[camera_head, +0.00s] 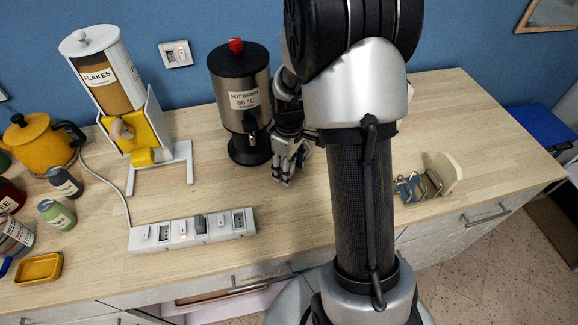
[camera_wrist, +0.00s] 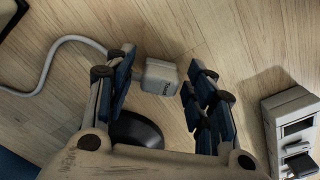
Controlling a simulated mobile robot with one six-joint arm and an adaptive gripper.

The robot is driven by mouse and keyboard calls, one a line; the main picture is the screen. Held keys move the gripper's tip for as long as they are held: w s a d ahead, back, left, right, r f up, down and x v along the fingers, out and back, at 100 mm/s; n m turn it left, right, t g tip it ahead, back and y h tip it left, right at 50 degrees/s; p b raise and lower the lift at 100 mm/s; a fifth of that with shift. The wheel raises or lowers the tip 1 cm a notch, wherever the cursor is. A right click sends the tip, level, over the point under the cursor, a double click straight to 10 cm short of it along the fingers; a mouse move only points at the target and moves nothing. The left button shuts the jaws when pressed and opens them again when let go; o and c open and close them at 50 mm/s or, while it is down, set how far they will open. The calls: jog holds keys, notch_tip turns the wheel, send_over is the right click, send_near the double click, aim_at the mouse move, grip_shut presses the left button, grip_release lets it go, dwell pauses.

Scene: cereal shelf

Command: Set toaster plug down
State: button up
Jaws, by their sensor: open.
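The toaster plug (camera_wrist: 160,77) is a small pale grey block with a printed label, in the wrist view. It appears to lie on the wooden counter, between and slightly beyond my fingertips. Its grey cable (camera_wrist: 62,42) bends away to the left. My gripper (camera_wrist: 157,85) is open, with gaps between both fingers and the plug. In the head view my gripper (camera_head: 283,178) points down, low over the counter, just right of the hot water dispenser. The plug cannot be made out clearly there. My arm hides part of the counter behind it.
A white power strip (camera_head: 192,231) lies at the front left; its end shows right in the wrist view (camera_wrist: 290,125). The hot water dispenser (camera_head: 240,95) stands close to my gripper. A flakes dispenser (camera_head: 115,90) is farther left. A metal rack (camera_head: 420,187) is at right.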

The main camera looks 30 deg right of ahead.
notch_tip(320, 180, up, 13)
jog(key=p, duration=0.4)
jog(key=s+a+r+m+t, duration=0.2)
jog(key=s+a+r+m, duration=0.1)
jog(key=s+a+r, duration=0.7)
jog(key=s+a+r+m+t, duration=0.2)
jog(key=s+r, duration=0.1)
jog(key=s, duration=0.6)
jog(key=shift+s+a+m+t, duration=0.2)
jog(key=shift+s+m+t, duration=0.1)
jog(key=shift+s+m, duration=0.1)
jog(key=shift+w+r, duration=0.1)
